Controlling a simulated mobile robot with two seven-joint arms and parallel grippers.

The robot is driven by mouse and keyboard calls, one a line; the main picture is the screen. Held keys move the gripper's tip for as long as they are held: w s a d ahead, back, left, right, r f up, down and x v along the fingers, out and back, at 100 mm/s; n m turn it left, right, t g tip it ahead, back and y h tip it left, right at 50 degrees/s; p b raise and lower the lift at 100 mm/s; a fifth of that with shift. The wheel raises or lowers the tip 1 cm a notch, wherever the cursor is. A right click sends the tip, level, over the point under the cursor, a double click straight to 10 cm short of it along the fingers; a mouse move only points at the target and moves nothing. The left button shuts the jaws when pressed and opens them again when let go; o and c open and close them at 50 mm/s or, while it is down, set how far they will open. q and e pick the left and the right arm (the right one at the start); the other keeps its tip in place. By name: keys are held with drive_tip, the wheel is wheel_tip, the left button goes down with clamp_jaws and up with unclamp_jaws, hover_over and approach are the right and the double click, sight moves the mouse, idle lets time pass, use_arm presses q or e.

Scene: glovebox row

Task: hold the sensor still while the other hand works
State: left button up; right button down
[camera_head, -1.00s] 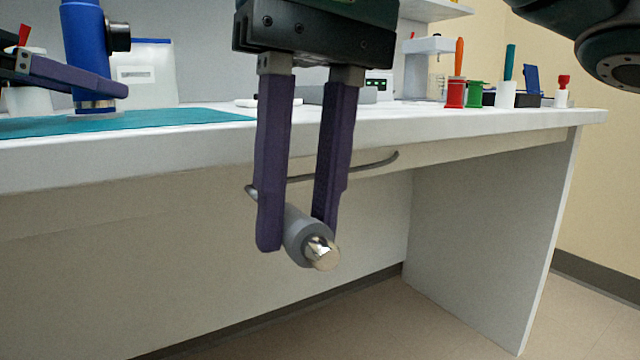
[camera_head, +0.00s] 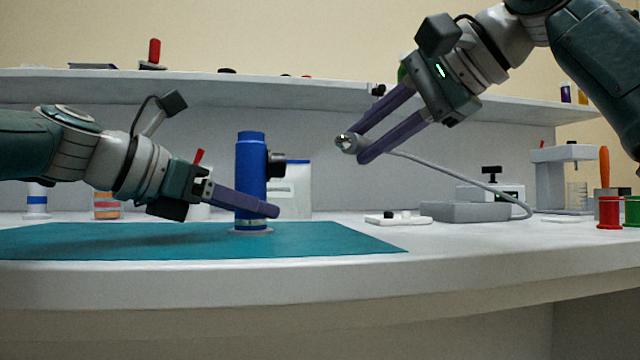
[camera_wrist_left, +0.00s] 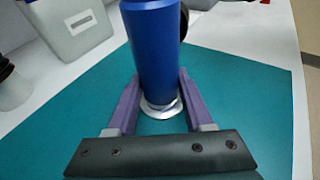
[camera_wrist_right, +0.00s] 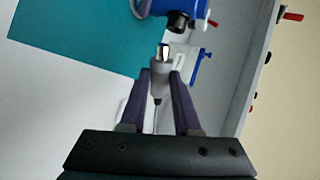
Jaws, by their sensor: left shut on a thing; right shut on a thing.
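The sensor is an upright blue cylinder (camera_head: 250,160) with a pale flanged base and a black side port (camera_head: 276,163). It stands on the teal mat (camera_head: 350,241). My left gripper (camera_head: 268,211) is shut on its lower body, with one purple finger on each side in the left wrist view (camera_wrist_left: 155,92). My right gripper (camera_head: 356,146) is shut on a grey cable plug (camera_head: 346,143) with a shiny metal tip. It holds the plug in the air, right of the port and apart from it. In the right wrist view the plug (camera_wrist_right: 159,75) points toward the black port (camera_wrist_right: 178,21).
A grey cable (camera_head: 460,180) runs from the plug to a grey box (camera_head: 465,212) on the bench. A white container (camera_head: 297,190) stands behind the sensor. A shelf (camera_head: 200,88) runs above. Red and green spools (camera_head: 608,212) stand at the right.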

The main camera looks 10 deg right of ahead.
sight(257, 183)
drive_tip(key=w+d+r+m+t+h, duration=0.2)
drive_tip(key=w+d+m+t+h, duration=0.3)
drive_tip(key=d, duration=0.5)
drive_tip(key=a+f, duration=0.1)
drive_tip(key=a, duration=0.1)
drive_tip(key=w+a+f+t, duration=0.1)
drive_tip(key=a+f, duration=0.1)
drive_tip(key=a, duration=0.1)
drive_tip(key=a+f+t, duration=0.1)
drive_tip(key=a+f, duration=0.1)
drive_tip(key=a, duration=0.1)
drive_tip(key=shift+w+a+m+h, duration=0.25)
drive_tip(key=shift+m+h, duration=0.05)
drive_tip(key=shift+a+f, duration=0.1)
drive_tip(key=shift+a, duration=0.1)
drive_tip(key=shift+t, duration=0.3)
drive_tip(key=shift+s+a, duration=0.25)
drive_tip(key=shift+a, duration=1.2)
drive_tip(key=shift+s+a, duration=0.2)
drive_tip(key=shift+a, duration=1.2)
drive_tip(key=shift+a, duration=0.25)
drive_tip(key=shift+a, duration=0.35)
drive_tip(key=shift+s+a, duration=0.2)
drive_tip(key=shift+a, duration=0.85)
